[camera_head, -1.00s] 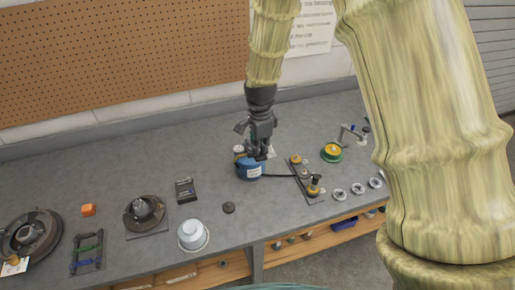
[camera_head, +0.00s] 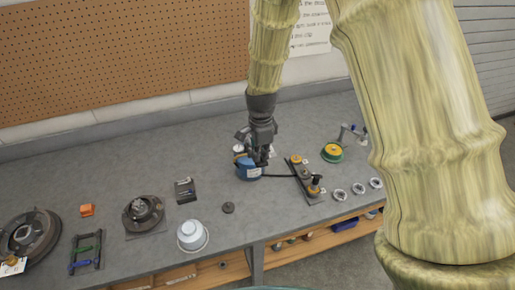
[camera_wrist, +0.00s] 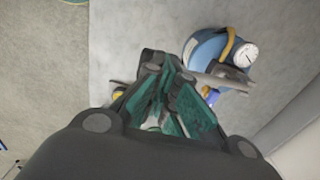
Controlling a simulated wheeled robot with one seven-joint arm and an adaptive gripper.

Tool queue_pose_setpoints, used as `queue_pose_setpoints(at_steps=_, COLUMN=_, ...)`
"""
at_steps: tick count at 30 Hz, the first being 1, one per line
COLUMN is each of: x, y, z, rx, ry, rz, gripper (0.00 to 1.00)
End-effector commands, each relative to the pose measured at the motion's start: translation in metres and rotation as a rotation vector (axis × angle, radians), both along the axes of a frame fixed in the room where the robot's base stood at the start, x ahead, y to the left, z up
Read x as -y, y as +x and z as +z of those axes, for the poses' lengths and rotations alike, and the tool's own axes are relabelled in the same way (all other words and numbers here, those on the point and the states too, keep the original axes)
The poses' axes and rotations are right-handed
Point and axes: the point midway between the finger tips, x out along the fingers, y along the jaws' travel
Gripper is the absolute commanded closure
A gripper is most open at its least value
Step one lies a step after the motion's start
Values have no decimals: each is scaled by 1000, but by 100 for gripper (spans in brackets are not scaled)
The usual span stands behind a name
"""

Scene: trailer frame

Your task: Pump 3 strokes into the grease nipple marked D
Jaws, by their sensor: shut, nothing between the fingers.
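A blue grease pump (camera_head: 248,173) stands on the bench under my gripper (camera_head: 262,160). In the wrist view the pump (camera_wrist: 208,47) has a round white gauge, a yellow curved part and a grey lever (camera_wrist: 222,82). My gripper (camera_wrist: 176,112) is shut and empty, close beside the lever; I cannot tell whether they touch. A black hose (camera_head: 278,176) runs right from the pump to a dark plate (camera_head: 302,178) with several brass-coloured fittings. A dark coupler (camera_head: 315,184) sits over the front fitting. The letters are too small to read, so I cannot tell which nipple is D.
Right of the plate are several metal rings (camera_head: 340,195) and a green-yellow reel (camera_head: 332,152). To the left are a dark puck (camera_head: 228,208), a white bowl (camera_head: 192,236), a black box (camera_head: 185,190) and a hub (camera_head: 143,212). The bench behind the pump is mostly clear.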

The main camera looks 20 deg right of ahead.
Motion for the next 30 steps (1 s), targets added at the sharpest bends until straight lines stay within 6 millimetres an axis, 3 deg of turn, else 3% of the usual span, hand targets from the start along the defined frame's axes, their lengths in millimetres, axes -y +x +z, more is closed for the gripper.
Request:
queue_pose_setpoints(at_steps=19, x=0, y=-4, z=-24, rx=-1, ry=0, rz=0, gripper=100)
queue_pose_setpoints(at_steps=30, x=0, y=-4, z=-24, rx=-1, ry=0, rz=0, gripper=100)
